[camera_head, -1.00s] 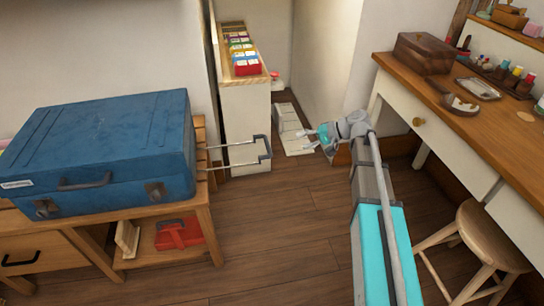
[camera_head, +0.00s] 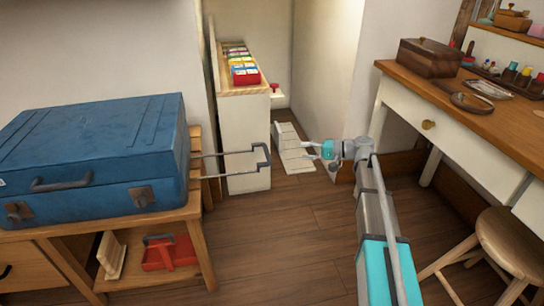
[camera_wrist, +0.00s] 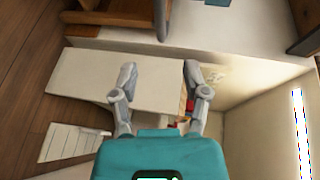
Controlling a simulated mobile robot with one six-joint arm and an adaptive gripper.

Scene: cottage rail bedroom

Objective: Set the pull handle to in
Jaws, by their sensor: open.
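The pull handle (camera_head: 262,157) is a dark U-shaped bar on two thin rods. It sticks out to the right from the blue suitcase (camera_head: 92,150), which lies flat on a wooden bench. My gripper (camera_head: 305,150) is to the right of the handle, apart from it, with its fingers pointing left towards it. In the wrist view my gripper (camera_wrist: 159,70) is open, with nothing between the two fingers. A dark bar at the top of that view looks like the handle (camera_wrist: 161,20), beyond the fingertips.
A narrow white cabinet (camera_head: 243,135) with a wooden top and colourful cards stands behind the handle. A white desk (camera_head: 460,120) and a round stool (camera_head: 500,240) are on the right. Open wooden floor (camera_head: 285,240) lies between bench and desk.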

